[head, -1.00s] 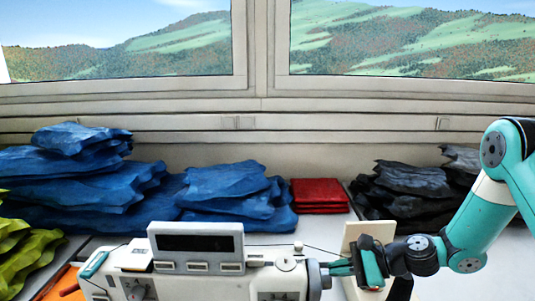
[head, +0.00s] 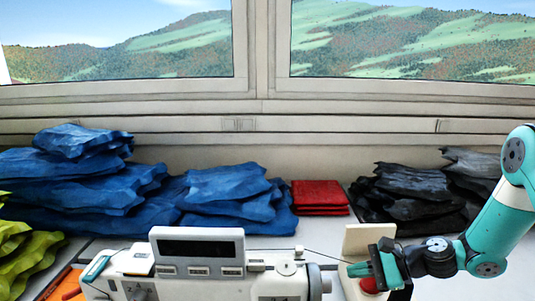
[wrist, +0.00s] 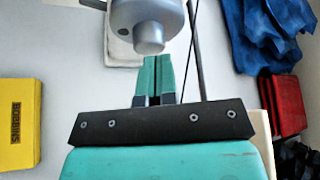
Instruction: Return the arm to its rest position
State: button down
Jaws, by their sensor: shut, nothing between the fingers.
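My gripper (head: 362,269) is at the lower right in the head view, just right of the sewing machine's (head: 202,262) end and in front of a cream upright panel (head: 357,240). Its teal fingers are shut and empty. In the wrist view the closed fingers (wrist: 158,62) point up at a grey rounded knob (wrist: 150,35); a gap between them is hard to judge. My teal and white arm reaches in from the right edge. A round red part (head: 370,285) shows just below the gripper.
Blue folded fabric (head: 85,185) is piled at the back left, with red cloth (head: 319,195) and dark fabric (head: 410,192) to its right. Green fabric (head: 25,255) lies at the left edge. A yellow bobbins box (wrist: 17,125) shows in the wrist view. A window is behind.

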jog(key=shift+d, duration=0.85)
jog(key=shift+r, duration=0.1)
jog(key=s+a+r+n+g+h+b, duration=0.1)
jog(key=s+a+r+n+g+h, duration=0.15)
jog(key=s+a+r+n, duration=0.4)
jog(key=s+r+n+h+b, duration=0.1)
jog(key=s+r+n+h, duration=0.2)
jog(key=s, duration=0.7)
jog(key=s+r+n+h+b, duration=0.1)
jog(key=s+r+n+h, duration=0.2)
jog(key=s+r+n, duration=0.4)
jog(key=s+a+n+g, duration=0.1)
jog(key=s+n, duration=0.1)
jog(key=n, duration=0.3)
jog(key=shift+s+r, duration=0.4)
